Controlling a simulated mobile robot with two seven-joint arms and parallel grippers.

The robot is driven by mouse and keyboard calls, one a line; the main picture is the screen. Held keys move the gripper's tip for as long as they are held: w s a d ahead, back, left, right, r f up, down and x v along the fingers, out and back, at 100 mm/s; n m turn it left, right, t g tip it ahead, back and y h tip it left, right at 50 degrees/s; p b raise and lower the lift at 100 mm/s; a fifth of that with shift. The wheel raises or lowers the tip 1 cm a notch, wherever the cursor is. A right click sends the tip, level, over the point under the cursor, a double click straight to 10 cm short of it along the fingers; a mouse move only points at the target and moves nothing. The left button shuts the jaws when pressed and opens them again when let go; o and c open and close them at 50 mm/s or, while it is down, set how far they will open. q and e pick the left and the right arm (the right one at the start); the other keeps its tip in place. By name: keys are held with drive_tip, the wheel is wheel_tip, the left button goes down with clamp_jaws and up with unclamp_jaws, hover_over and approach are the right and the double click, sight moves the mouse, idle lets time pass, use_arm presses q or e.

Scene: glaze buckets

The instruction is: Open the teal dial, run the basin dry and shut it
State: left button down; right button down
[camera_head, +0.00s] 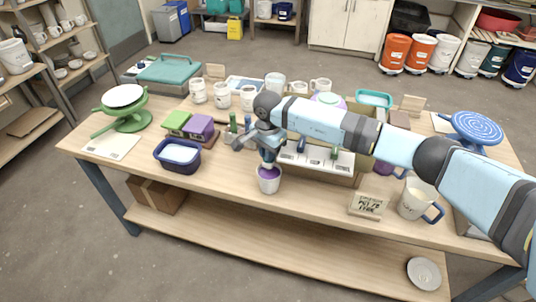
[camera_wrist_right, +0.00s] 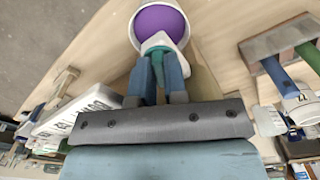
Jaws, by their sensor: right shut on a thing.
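My right gripper (camera_head: 268,156) reaches in from the right to the front of the bench. In the wrist view its two blue fingers (camera_wrist_right: 159,72) are shut on a teal dial (camera_wrist_right: 157,56), which is mostly covered by them. A pale spout piece (camera_wrist_right: 160,42) sits just past the dial. A white cup (camera_head: 269,185) with purple liquid (camera_wrist_right: 158,24) stands upright below the gripper near the front edge. The basin that the dial serves cannot be made out behind my arm. My left gripper is in neither view.
A labelled white panel (camera_head: 318,160) with blue and green handles stands right of the gripper. A navy tub (camera_head: 176,163) is to the left, beside purple and green blocks (camera_head: 199,130). A white mug (camera_head: 417,200) and small sign (camera_head: 367,205) stand front right.

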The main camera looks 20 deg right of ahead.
drive_tip(key=m+b, duration=0.1)
drive_tip(key=m, duration=0.2)
drive_tip(key=shift+m+b, duration=0.3)
drive_tip(key=shift+b, duration=0.1)
drive_tip(key=shift+w+m+b, duration=0.1)
drive_tip(key=shift+m+b, duration=0.3)
drive_tip(key=shift+m, duration=0.5)
drive_tip(key=m+b, duration=0.1)
drive_tip(key=m, duration=0.1)
drive_tip(key=shift+m, duration=0.4)
drive_tip(key=m, duration=0.3)
drive_tip(key=shift+w+b, duration=0.1)
drive_tip(key=shift+b, duration=0.2)
drive_tip(key=shift+m, duration=0.7)
drive_tip(key=shift+r, duration=0.1)
drive_tip(key=c, duration=1.4)
unclamp_jaws()
drive_tip(key=shift+c, duration=0.2)
